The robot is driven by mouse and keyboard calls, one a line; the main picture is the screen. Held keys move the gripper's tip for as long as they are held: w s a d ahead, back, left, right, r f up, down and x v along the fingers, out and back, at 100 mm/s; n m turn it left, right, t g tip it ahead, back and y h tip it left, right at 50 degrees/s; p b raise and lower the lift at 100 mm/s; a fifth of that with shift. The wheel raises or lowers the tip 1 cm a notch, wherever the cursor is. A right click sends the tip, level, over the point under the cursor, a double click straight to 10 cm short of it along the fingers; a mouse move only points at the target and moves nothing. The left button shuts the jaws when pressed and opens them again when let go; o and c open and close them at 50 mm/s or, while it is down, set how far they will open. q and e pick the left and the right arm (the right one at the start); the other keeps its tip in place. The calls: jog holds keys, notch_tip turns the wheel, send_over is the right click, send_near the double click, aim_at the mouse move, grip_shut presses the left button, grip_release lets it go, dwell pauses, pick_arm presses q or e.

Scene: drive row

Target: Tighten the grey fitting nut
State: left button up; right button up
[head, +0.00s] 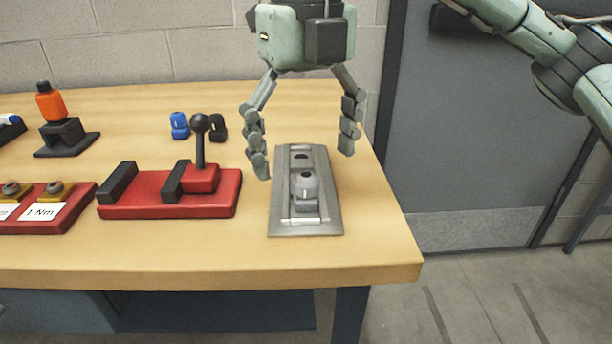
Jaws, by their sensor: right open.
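The grey fitting nut (305,192) stands upright on a grey metal plate (283,205) at the right end of the wooden table. A dark opening shows in its top. My right gripper (304,160) comes down from above with its fingers spread wide. One finger is left of the plate and the other is to the right of it. The gripper is open and empty, apart from the nut, which appears nearer the table's front edge than the fingertips. My left gripper is not in the picture.
Left of the plate is a red fixture (205,205) with an upright black-knobbed lever (200,140). Blue (179,126) and black (218,128) small parts stand behind it. An orange-topped part (51,104) is on a black stand further left. The table's right edge is close to the plate.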

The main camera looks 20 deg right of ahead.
aim_at(306, 183)
jog(key=shift+f+b, duration=1.05)
jog(key=shift+f, duration=0.4)
